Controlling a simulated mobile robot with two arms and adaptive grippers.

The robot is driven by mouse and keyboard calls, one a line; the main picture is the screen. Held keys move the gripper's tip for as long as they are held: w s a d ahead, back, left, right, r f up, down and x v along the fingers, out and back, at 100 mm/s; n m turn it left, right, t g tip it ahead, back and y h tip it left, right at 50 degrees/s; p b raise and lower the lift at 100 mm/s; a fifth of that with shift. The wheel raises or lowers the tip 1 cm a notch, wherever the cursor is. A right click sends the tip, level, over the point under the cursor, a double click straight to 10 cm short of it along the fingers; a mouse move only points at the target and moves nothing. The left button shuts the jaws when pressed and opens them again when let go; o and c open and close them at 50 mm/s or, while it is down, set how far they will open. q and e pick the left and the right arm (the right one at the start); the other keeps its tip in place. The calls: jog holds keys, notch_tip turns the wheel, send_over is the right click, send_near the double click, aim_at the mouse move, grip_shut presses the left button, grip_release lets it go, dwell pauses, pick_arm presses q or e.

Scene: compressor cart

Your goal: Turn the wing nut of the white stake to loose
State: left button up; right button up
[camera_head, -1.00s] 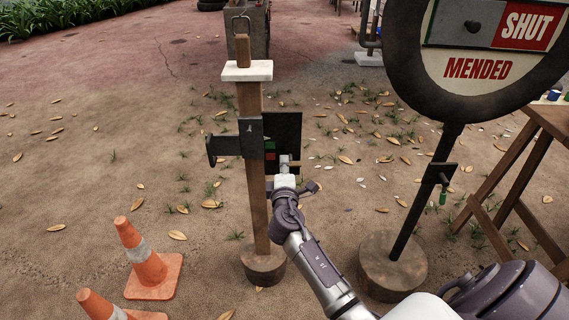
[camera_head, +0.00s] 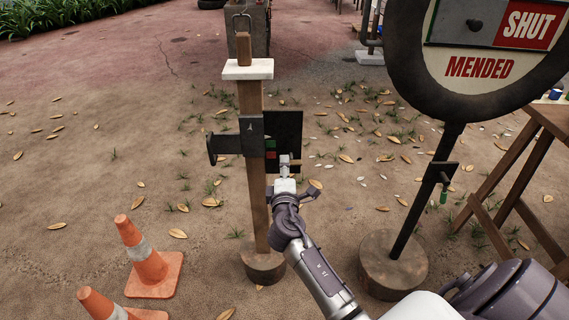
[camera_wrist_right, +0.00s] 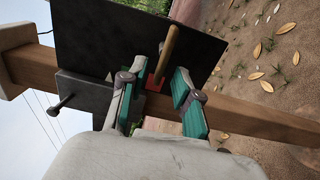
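The white stake (camera_head: 252,105) is a wooden post with a white cap (camera_head: 248,69), upright in a round base. A dark bracket and black plate (camera_head: 288,128) are fixed to it, with small red and green marks (camera_head: 270,149). My right gripper (camera_head: 287,160) is at the plate's lower part. In the wrist view, the right gripper's teal fingers (camera_wrist_right: 157,96) are apart, one each side of a small red piece (camera_wrist_right: 154,82) with a wooden bar (camera_wrist_right: 166,56). I cannot tell whether either finger touches it. I cannot clearly make out the wing nut. My left gripper is out of view.
Orange cones (camera_head: 146,257) stand at the lower left. A round sign (camera_head: 470,70) on a dark post stands right, with a wooden trestle (camera_head: 515,165) beyond it. A dark arm with a knob (camera_head: 221,144) sticks out left of the stake.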

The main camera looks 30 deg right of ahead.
jog(key=v, duration=1)
jog(key=shift+f, duration=0.1)
